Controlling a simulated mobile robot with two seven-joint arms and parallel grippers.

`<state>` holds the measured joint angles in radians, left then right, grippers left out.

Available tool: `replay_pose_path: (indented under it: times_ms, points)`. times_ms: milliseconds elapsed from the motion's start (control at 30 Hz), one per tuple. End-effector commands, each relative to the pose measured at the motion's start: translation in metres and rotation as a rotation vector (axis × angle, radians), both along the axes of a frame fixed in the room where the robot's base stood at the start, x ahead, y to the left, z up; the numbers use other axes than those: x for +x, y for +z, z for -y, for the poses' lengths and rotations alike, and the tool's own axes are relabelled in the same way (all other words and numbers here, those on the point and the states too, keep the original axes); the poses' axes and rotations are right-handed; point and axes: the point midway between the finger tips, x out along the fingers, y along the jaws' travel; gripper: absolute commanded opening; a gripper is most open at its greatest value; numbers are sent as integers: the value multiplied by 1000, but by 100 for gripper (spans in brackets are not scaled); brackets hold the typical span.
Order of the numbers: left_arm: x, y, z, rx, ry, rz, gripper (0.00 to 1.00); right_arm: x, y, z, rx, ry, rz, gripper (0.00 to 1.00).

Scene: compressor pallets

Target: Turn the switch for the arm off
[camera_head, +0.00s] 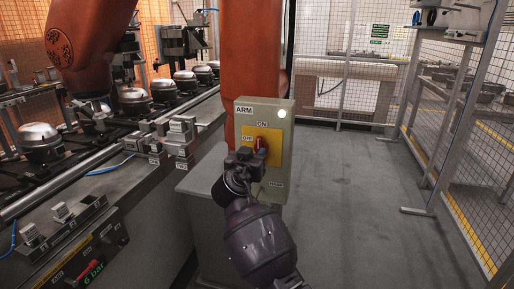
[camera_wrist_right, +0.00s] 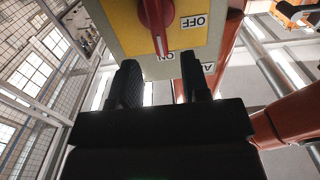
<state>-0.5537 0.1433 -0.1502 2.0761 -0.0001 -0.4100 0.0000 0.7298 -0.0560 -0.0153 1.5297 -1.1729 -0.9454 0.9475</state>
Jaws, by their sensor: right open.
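The grey-green switch box labelled ARM (camera_head: 262,112) stands in the middle of the head view. On its yellow plate (camera_head: 272,150) is a red rotary knob (camera_head: 260,144), with ON printed above and OFF to its left. The knob's handle looks roughly upright, toward ON. In the right wrist view, which is upside down, the knob (camera_wrist_right: 157,20) shows ahead of the fingertips, with its tip toward the ON label. My right gripper (camera_wrist_right: 160,78) is open and empty, close in front of the box; in the head view it (camera_head: 246,158) is just below the knob. My left gripper is out of view.
A white lamp (camera_head: 282,113) glows on the box's upper right. An orange column (camera_head: 252,50) rises behind it. A conveyor (camera_head: 110,140) with several compressors runs along the left. Mesh fencing (camera_head: 340,45) stands behind and right. The grey floor (camera_head: 370,210) at right is clear.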

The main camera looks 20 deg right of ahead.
Motion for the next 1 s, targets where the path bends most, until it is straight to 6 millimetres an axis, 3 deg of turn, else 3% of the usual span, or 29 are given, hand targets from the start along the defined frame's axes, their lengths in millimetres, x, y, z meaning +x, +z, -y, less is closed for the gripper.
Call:
replay_pose_path:
  times_ms: [300,733,767,1000]
  points:
    - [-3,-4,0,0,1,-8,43,36,-1,24,-2,0,-2,43]
    - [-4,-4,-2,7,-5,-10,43,43,0,29,0,1,0,43]
    - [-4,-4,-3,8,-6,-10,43,43,0,29,0,1,0,41]
    - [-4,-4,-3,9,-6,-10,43,43,0,29,-1,1,-1,4]
